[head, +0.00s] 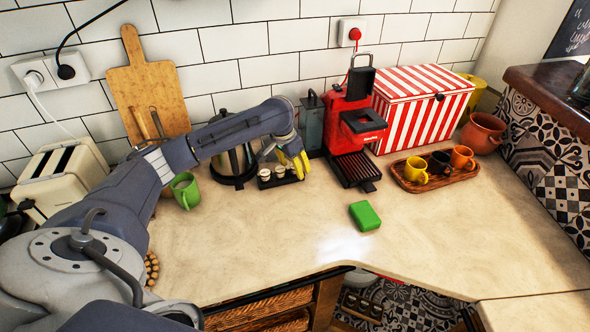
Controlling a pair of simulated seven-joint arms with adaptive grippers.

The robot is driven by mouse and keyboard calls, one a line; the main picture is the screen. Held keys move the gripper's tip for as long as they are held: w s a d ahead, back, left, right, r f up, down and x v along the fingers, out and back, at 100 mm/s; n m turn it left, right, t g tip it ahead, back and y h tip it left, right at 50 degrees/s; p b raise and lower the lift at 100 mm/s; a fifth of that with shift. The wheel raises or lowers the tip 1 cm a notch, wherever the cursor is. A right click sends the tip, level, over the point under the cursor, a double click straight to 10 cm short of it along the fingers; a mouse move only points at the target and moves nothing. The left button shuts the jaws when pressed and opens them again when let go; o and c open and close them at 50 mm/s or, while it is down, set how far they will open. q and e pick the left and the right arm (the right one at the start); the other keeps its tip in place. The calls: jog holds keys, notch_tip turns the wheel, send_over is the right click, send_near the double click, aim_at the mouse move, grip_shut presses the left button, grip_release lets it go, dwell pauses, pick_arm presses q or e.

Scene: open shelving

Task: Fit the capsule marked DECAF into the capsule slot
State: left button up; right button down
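Small capsules (280,170) stand in a dark holder (266,183) on the counter, left of the red coffee machine (344,132). Their labels are too small to read, so I cannot tell which is DECAF. The machine's dark lid (361,82) stands raised at its top; the capsule slot itself cannot be made out. My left gripper (295,163), with yellow fingertips, points down over the right part of the holder and hides some of it. I cannot tell whether it is open or holds a capsule. My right gripper is not in view.
A kettle (235,160) and green mug (186,190) stand left of the holder. A green block (364,215) lies in front of the machine. A wooden tray (447,183) with cups and a striped box (418,105) are at the right. The front counter is mostly clear.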

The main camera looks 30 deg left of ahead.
pick_arm(q)
jog(key=shift+f, duration=0.1)
jog(key=shift+c, duration=0.3)
jog(key=c, duration=1)
jog(key=shift+o, duration=0.2)
